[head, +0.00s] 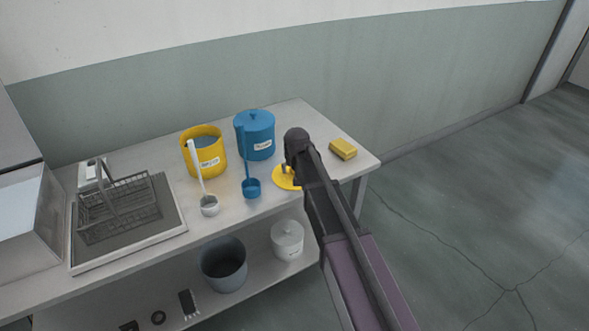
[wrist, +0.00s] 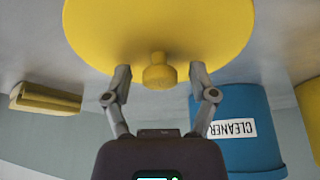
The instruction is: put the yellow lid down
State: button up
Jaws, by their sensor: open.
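The yellow lid (head: 282,180) appears to lie flat on the metal table, near its front edge and partly hidden by my arm. In the wrist view the lid (wrist: 160,25) shows with its round knob (wrist: 158,76) towards me. My gripper (wrist: 160,71) is open, with one finger on each side of the knob and a visible gap on both sides. In the head view my gripper (head: 288,170) is mostly hidden behind my own arm.
A yellow pot (head: 208,165) without a lid and a lidded blue pot (head: 256,140) stand left of and behind the lid. A blue ladle (head: 251,188) and a white ladle (head: 209,207) are nearby. A yellow sponge (head: 343,149) lies right. A wire basket (head: 120,208) stands far left.

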jog(key=shift+r, duration=0.15)
jog(key=p+v, duration=1.1)
jog(key=v, duration=0.1)
dwell(0.6)
dwell(0.8)
jog(key=s+d+f+m+g, duration=0.1)
jog(key=s+d+g, duration=0.3)
jog(key=s+d, duration=1.7)
jog(key=shift+s+d+f+m+h, duration=0.25)
jog(key=shift+d+m+h, duration=0.15)
jog(key=shift+d+m, duration=0.3)
